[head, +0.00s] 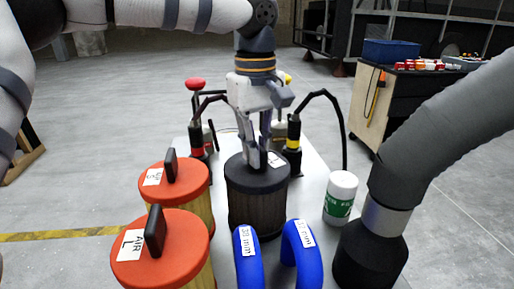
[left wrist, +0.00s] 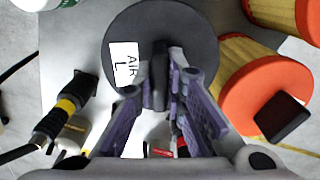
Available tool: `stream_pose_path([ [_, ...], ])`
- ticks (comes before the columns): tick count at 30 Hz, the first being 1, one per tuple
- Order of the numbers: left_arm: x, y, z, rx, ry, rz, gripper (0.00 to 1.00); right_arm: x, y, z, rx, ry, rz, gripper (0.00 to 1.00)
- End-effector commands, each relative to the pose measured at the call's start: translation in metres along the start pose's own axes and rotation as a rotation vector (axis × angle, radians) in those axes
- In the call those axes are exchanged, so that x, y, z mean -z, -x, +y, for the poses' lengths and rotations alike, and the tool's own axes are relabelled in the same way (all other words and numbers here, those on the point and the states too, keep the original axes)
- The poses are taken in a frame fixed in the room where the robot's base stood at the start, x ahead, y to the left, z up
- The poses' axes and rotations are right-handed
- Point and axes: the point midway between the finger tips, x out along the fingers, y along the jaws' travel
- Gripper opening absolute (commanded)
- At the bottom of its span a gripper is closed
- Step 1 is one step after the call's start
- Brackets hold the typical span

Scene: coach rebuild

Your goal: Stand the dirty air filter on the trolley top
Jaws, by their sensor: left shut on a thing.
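The dirty air filter (head: 257,205), a dark pleated cylinder with a black lid, is upright over the pale trolley top (head: 311,178). Whether its base touches the top is hidden. My left gripper (head: 255,160) comes down from above and is shut on the filter's upright lid handle. In the left wrist view the black lid (left wrist: 200,28) bears a white label reading "AIR L", and the fingers of my left gripper (left wrist: 162,80) close around the handle. My right gripper does not show.
Two orange-lidded filters (head: 175,185) (head: 165,250) stand at left. Two blue bent hoses (head: 248,262) (head: 303,258) are in front. A white-and-green canister (head: 340,197) and a thick grey tube (head: 430,130) are at right. Black curved hoses (head: 293,135) stand behind.

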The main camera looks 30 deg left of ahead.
Motion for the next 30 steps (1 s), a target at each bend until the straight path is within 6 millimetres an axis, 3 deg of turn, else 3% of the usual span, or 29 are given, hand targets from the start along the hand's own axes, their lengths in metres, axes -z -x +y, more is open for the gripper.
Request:
stream_pose_path([
  [6, 0.000, -0.001, 0.000, -0.002, 0.000, 0.000, 0.00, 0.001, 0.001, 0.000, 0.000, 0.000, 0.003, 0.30],
  [7, 0.000, -0.002, 0.000, 0.000, 0.000, 0.000, 0.14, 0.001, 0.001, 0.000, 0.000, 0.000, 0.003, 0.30],
  [9, 0.000, -0.002, 0.000, 0.000, 0.001, 0.000, 0.29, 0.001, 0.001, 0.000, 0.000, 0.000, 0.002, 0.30],
  [10, 0.000, -0.002, 0.000, 0.000, 0.001, 0.000, 0.32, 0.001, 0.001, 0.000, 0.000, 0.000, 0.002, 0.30],
  [20, 0.000, 0.001, 0.001, -0.001, 0.001, 0.000, 0.32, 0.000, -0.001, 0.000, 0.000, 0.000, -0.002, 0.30],
  [23, 0.000, 0.015, 0.001, -0.002, 0.002, 0.000, 0.32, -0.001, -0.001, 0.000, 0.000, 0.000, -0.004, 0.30],
  [30, 0.001, 0.074, 0.002, -0.001, 0.002, 0.000, 0.32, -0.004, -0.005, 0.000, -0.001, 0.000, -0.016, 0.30],
])
